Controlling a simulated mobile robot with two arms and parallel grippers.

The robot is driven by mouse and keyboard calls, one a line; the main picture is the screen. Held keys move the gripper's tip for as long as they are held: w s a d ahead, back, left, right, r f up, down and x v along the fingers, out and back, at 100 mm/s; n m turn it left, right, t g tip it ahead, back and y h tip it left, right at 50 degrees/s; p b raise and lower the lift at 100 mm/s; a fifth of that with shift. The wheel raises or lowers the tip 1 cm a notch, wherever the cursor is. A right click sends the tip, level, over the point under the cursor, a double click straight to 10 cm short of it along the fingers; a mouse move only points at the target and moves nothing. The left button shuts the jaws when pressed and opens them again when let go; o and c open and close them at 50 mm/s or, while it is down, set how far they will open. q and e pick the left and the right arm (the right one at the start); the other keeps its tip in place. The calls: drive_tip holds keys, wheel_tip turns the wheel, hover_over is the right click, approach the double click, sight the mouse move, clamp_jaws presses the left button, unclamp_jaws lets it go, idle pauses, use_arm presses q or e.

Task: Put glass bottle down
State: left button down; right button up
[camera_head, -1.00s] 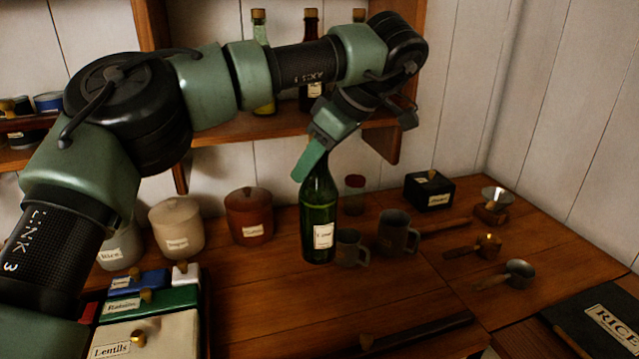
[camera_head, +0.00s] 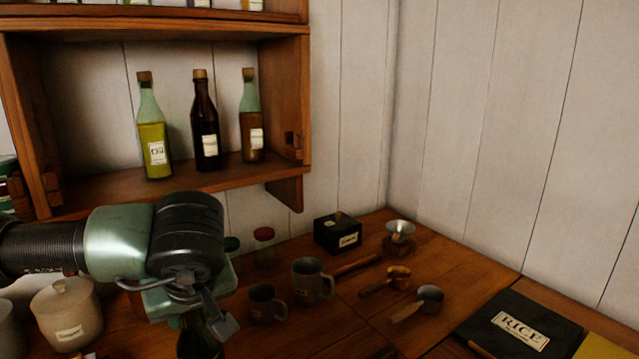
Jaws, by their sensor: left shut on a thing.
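The dark green glass bottle (camera_head: 199,345) shows only in part at the bottom edge of the head view. Its label and base are out of the picture. My left gripper (camera_head: 205,318) is shut on the top of the bottle, pointing down, and my wrist hides much of the neck. The bottle looks about upright over the wooden counter (camera_head: 345,318). I cannot tell whether its base touches the counter. My right gripper is not in view.
Two grey mugs (camera_head: 312,281) (camera_head: 267,304) stand close to the right of the bottle. A red-lidded jar (camera_head: 264,246), black box (camera_head: 338,233) and several scoops (camera_head: 430,297) lie behind and right. Three corked bottles (camera_head: 206,130) stand on the shelf above. A cream canister (camera_head: 68,314) is left.

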sight(187, 358)
use_arm(q)
drive_tip(key=s+m, duration=0.1)
drive_tip(key=s, duration=0.1)
drive_tip(key=s+f+m+h, duration=0.1)
drive_tip(key=s, duration=0.1)
drive_tip(key=s+f+m+t, duration=0.1)
drive_tip(key=s, duration=0.1)
drive_tip(key=shift+s+d+f+h, duration=0.15)
drive_tip(key=shift+d+h, duration=0.1)
drive_tip(key=shift+h, duration=0.05)
drive_tip(key=shift+w+d+m, duration=0.1)
drive_tip(key=shift+w+m, duration=0.1)
drive_tip(key=shift+m, duration=0.1)
drive_tip(key=w+m, duration=0.1)
drive_tip(key=w, duration=0.1)
drive_tip(key=w+r+m+h, duration=0.1)
drive_tip(key=w, duration=0.2)
drive_tip(key=w+m+h, duration=0.1)
drive_tip(key=w, duration=0.1)
drive_tip(key=shift+w+r, duration=0.2)
drive_tip(key=shift+r, duration=0.2)
